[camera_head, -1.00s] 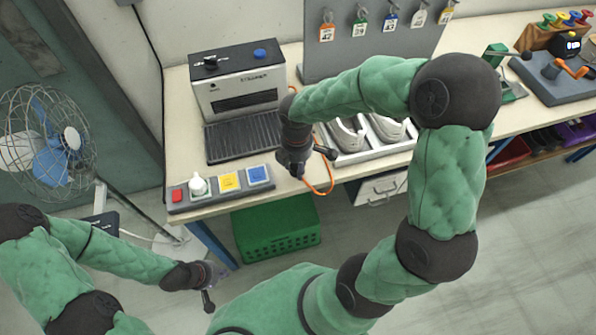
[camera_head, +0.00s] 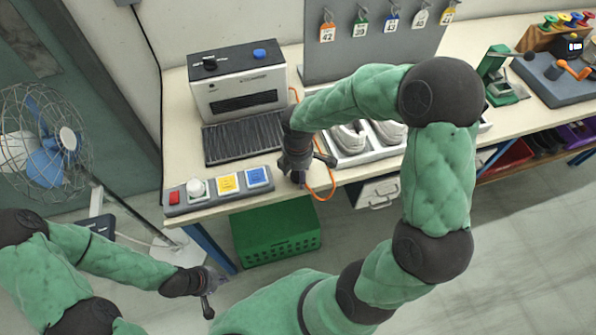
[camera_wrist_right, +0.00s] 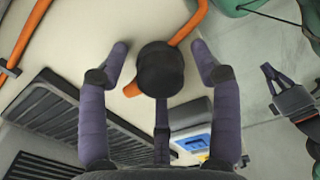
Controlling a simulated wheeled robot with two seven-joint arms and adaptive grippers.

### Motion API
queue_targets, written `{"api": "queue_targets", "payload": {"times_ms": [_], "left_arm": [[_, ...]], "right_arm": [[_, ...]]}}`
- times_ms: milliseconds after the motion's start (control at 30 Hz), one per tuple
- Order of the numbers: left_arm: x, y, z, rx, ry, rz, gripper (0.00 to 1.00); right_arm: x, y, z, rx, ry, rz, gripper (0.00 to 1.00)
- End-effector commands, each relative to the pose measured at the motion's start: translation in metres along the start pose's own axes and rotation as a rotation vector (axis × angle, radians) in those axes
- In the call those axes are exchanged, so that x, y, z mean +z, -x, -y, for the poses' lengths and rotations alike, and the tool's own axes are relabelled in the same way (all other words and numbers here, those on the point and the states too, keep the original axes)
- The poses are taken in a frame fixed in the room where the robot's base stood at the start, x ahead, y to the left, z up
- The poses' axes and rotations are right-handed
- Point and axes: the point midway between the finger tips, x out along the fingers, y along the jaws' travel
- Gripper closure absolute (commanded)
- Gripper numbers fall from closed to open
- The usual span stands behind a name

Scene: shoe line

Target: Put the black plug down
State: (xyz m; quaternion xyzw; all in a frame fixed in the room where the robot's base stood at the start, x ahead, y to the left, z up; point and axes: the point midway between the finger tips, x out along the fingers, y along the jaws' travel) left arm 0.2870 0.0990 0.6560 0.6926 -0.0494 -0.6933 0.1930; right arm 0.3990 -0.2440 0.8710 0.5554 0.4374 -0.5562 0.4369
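The black plug (camera_wrist_right: 160,69) is a short dark cylinder with an orange cord in the right wrist view. It lies between the spread fingers of my right gripper (camera_wrist_right: 161,58), with a narrow gap showing on each side. In the head view this gripper (camera_head: 311,170) is low at the front edge of the bench, and I cannot make out the plug there. Whether the plug rests on the bench top is hard to tell. My left gripper (camera_head: 211,291) is open and empty, low in front of the bench.
A button panel (camera_head: 218,192) and a black-topped machine (camera_head: 238,80) stand left of my right gripper. A white tray (camera_head: 369,157) with shoes lies to its right. A green crate (camera_head: 276,232) is below the bench. The orange cord (camera_head: 326,191) loops past the bench edge.

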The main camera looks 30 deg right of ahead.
Motion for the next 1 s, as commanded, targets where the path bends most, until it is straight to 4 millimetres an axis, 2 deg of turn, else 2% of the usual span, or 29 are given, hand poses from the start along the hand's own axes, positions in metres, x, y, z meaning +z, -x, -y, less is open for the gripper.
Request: {"api": "queue_targets", "payload": {"times_ms": [267,367,467,800,1000], "left_arm": [[0.000,0.001,0.000,0.000,0.000,0.000,1.00],[0.000,0.003,-0.001,0.000,0.000,0.000,1.00],[0.000,0.009,-0.003,0.000,0.000,0.000,1.00],[0.001,0.033,-0.012,0.000,0.000,0.000,1.00],[0.002,0.041,-0.015,0.000,0.000,0.000,1.00]], "right_arm": [[0.000,0.001,0.000,0.000,0.000,0.000,0.34],[0.000,0.007,0.000,0.002,-0.001,0.000,0.34],[0.000,0.020,-0.001,0.004,-0.001,-0.001,0.34],[0.000,0.088,-0.001,0.003,0.000,-0.001,0.34],[0.000,0.114,-0.001,0.002,-0.001,-0.001,0.34]]}}
